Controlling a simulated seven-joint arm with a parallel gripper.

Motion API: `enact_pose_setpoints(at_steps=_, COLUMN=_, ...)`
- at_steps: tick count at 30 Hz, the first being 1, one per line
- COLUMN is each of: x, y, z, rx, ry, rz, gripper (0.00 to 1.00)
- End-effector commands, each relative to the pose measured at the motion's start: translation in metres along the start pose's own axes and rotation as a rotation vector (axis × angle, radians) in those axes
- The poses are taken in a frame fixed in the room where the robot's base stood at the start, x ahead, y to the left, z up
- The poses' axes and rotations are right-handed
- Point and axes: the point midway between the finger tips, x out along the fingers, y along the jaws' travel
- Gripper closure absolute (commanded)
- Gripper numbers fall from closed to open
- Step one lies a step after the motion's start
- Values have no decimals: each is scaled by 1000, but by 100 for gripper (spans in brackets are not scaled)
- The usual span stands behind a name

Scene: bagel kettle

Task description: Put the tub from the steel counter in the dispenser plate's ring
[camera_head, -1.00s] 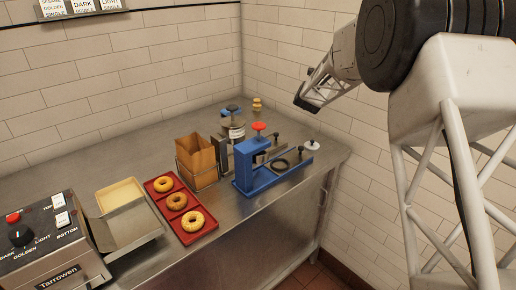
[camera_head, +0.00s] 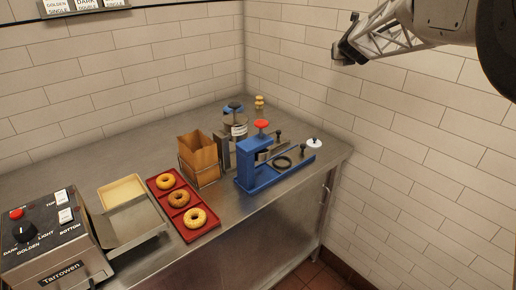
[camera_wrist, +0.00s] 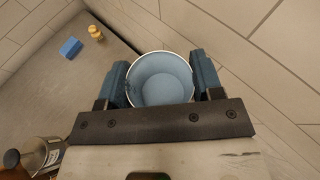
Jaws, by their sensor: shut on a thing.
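The tub (camera_wrist: 160,80), pale blue inside with a light rim, sits between the two fingers of my gripper (camera_wrist: 161,82) in the wrist view. My gripper is shut on it, and I look down into its open top. In the head view my gripper (camera_head: 343,52) is high at the upper right, in front of the tiled wall and well above the counter; the tub cannot be made out there. The blue dispenser (camera_head: 257,165) stands on the steel counter. The dark ring (camera_head: 283,163) lies on its plate, to the right of its upright, and looks empty.
The steel counter (camera_head: 135,168) also holds a red tray (camera_head: 195,232) with three bagels, a brown paper bag (camera_head: 197,152) in a wire holder, a steel canister (camera_head: 238,128), yellow pieces (camera_head: 259,102) and a toaster (camera_head: 50,240). A white-topped knob (camera_head: 314,143) stands near the plate's right end.

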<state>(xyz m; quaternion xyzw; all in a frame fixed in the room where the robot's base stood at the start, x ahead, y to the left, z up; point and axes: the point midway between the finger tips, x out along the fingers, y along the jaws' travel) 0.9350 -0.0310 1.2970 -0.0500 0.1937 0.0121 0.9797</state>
Motion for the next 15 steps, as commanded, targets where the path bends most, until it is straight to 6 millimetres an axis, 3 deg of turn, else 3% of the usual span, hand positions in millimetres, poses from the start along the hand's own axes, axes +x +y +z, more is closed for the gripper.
enact_pose_setpoints(at_steps=6, x=-26, y=-7, z=10, rx=-13, ry=-5, rz=34, gripper=62)
enact_pose_setpoints(at_steps=15, x=-38, y=6, z=4, rx=-54, ry=-14, rz=136, gripper=62)
